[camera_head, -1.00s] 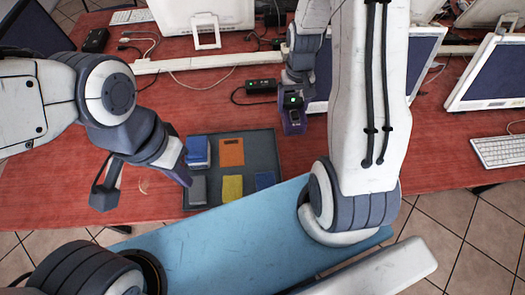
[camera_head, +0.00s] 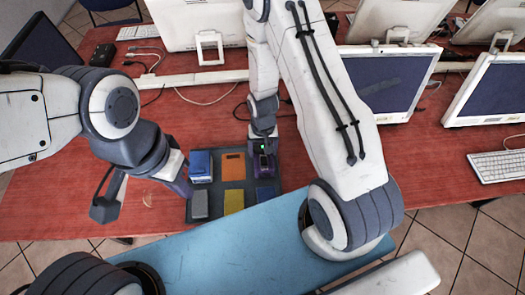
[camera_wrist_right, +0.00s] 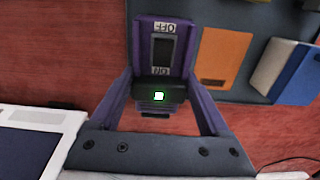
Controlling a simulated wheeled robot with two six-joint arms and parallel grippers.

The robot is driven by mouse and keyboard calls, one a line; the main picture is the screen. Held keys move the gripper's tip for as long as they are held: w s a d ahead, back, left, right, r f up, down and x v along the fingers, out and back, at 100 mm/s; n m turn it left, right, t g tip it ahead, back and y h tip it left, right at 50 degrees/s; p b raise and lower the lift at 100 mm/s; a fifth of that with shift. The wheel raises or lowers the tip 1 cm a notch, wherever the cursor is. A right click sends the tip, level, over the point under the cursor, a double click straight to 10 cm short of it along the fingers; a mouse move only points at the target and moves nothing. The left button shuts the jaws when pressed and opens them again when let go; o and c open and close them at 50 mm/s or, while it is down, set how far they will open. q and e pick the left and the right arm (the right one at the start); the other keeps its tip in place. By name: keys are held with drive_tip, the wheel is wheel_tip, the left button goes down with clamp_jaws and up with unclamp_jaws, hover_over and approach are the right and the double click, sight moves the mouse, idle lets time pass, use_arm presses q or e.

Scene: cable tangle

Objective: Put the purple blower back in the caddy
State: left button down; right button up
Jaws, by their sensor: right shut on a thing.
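The purple blower (camera_wrist_right: 178,28), with an OFF/ON switch face, is between the fingers of my right gripper (camera_wrist_right: 160,105), which is shut on it. In the head view my right gripper (camera_head: 262,148) holds the blower (camera_head: 264,166) at the upper right part of the dark grey caddy (camera_head: 216,172). I cannot tell whether the blower touches the caddy floor. The caddy also shows in the wrist view (camera_wrist_right: 245,92). My left gripper (camera_head: 181,187) is beside the caddy's left edge, and its finger gap is hidden.
The caddy also holds a blue box (camera_head: 201,167), an orange piece (camera_head: 233,167), a grey block (camera_head: 200,204), a yellow piece (camera_head: 233,200) and a lower-right blue piece (camera_head: 265,194). Monitors (camera_head: 388,84) and a keyboard (camera_head: 497,165) stand around.

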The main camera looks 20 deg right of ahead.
drive_tip(key=shift+f, duration=0.85)
drive_tip(key=shift+f, duration=0.15)
drive_tip(key=o, duration=1)
drive_tip(key=shift+o, duration=0.2)
